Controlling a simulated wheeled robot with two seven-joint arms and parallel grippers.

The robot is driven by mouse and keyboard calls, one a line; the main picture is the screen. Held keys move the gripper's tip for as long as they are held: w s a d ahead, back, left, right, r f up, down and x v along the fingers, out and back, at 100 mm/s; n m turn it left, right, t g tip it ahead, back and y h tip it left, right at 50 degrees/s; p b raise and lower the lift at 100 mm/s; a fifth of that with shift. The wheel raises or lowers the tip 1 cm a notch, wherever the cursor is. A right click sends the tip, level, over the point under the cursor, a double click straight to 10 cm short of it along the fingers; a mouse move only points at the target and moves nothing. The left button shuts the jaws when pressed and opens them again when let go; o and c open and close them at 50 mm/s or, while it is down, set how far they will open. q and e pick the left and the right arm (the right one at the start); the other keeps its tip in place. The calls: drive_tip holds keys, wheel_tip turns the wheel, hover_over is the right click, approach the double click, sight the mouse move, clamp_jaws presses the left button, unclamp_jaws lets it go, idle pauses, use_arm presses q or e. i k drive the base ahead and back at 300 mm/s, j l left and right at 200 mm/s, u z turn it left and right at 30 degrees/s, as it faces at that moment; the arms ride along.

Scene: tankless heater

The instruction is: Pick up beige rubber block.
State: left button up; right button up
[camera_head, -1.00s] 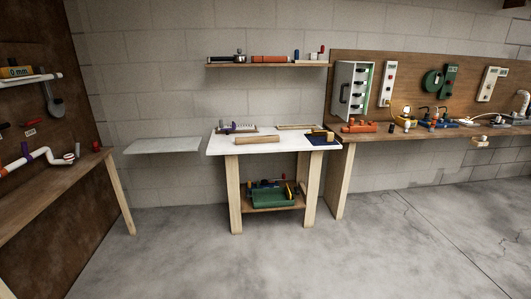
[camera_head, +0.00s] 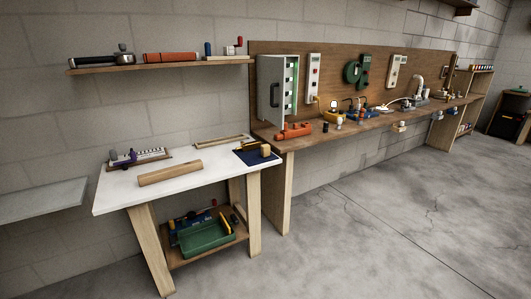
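A small beige block (camera_head: 265,150) sits on the dark blue mat (camera_head: 250,158) at the right end of the white-topped table (camera_head: 115,188). A longer tan block or roll (camera_head: 170,173) lies across the middle of the same table. I cannot tell from here which of the two is rubber. Neither of my grippers is in view, and nothing touches these pieces.
A rack with a purple-handled tool (camera_head: 135,158) stands at the table's back left. A green bin (camera_head: 205,236) is on the lower shelf. A wooden bench (camera_head: 345,132) with tools adjoins at right. A wall shelf (camera_head: 160,66) hangs above. The floor in front is clear.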

sight(264, 148)
drive_tip(key=i+j+u, duration=0.2)
drive_tip(key=i, duration=0.95)
drive_tip(key=l, duration=0.1)
